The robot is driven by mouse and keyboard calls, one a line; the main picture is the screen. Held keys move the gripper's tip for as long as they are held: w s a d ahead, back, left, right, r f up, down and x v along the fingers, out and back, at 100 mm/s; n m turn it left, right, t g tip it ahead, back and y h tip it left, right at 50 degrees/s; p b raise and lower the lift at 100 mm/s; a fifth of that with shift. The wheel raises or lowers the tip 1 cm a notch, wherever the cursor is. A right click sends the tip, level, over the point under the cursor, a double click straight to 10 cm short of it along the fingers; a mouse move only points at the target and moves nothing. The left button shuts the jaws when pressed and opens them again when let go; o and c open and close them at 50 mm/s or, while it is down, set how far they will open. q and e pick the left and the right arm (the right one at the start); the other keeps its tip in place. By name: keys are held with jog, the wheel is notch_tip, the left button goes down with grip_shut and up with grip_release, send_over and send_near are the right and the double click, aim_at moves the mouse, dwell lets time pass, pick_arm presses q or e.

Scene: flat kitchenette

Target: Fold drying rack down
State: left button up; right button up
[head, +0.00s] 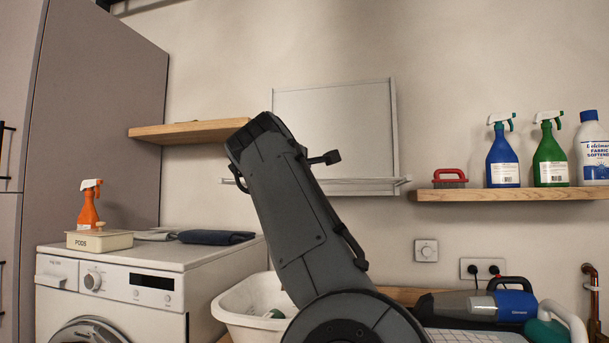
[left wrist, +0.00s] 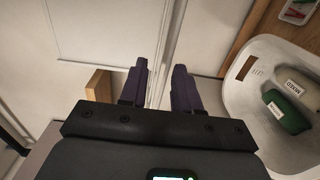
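The drying rack (head: 335,125) is a pale flat panel in a thin metal frame, upright against the wall in the middle of the head view. A thin rail (head: 375,184) runs along its lower edge, partly hidden by my left arm. In the left wrist view, a pale panel (left wrist: 105,25) that appears to be the rack fills the upper left. My left gripper (left wrist: 160,85) has two dark fingers apart with nothing seen held. A light vertical bar (left wrist: 174,40) shows beyond the gap; contact cannot be told. The fingers are hidden in the head view. My right gripper is out of view.
A wooden shelf (head: 190,131) is left of the rack; another (head: 510,193) at right carries bottles and a red brush (head: 450,178). Below are a washing machine (head: 115,285), white basket (head: 235,312) and handheld vacuum (head: 480,305).

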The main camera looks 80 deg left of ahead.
pick_arm(q)
jog(key=p+v, duration=0.1)
jog(key=v, duration=0.8)
jog(key=shift+s+d, duration=0.15)
jog(key=shift+d, duration=0.2)
jog(key=shift+p, duration=0.3)
